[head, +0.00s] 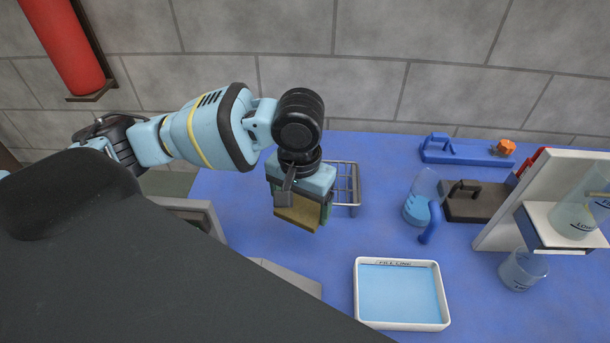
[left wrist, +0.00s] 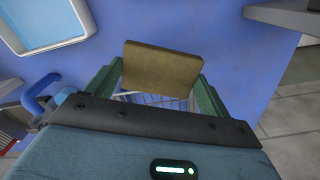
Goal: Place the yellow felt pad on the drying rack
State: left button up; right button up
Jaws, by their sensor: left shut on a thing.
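My left gripper (head: 303,212) is shut on the yellow felt pad (head: 297,211), which looks dull olive-yellow. In the left wrist view the pad (left wrist: 160,72) sits between the two green fingers (left wrist: 160,85). The drying rack (head: 347,183) is a wire frame on the blue table, partly hidden behind my gripper. Its wires also show below the pad in the left wrist view (left wrist: 158,99). The pad is held above the table, overlapping the rack's left side in the head view; the height gap cannot be told. My right gripper is not in view.
A white tray of blue liquid (head: 401,325) stands at the front of the blue table (head: 300,250). To the right are a blue-handled jug (head: 418,207), a dark block with a handle (head: 476,204), a white stand (head: 505,222) and a beaker (head: 522,268).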

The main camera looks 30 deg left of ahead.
pick_arm(q)
jog(key=shift+s+f+n, duration=0.2)
jog(key=shift+n, duration=0.9)
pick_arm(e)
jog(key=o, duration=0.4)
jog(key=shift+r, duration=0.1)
pick_arm(q)
jog(key=n, duration=0.2)
jog(key=shift+s+f+n, duration=0.15)
jog(key=shift+f+n, duration=0.1)
jog(key=shift+n, duration=0.05)
jog(key=w+a, duration=0.1)
jog(key=w, duration=0.3)
jog(key=w+a+f+b, duration=0.1)
jog(key=w, duration=0.4)
jog(key=w+a+b, duration=0.1)
jog(key=w, duration=0.4)
jog(key=shift+f, duration=0.3)
jog(key=shift+w+a+r, duration=0.1)
jog(key=shift+w+a, duration=0.05)
jog(key=shift+w, duration=0.35)
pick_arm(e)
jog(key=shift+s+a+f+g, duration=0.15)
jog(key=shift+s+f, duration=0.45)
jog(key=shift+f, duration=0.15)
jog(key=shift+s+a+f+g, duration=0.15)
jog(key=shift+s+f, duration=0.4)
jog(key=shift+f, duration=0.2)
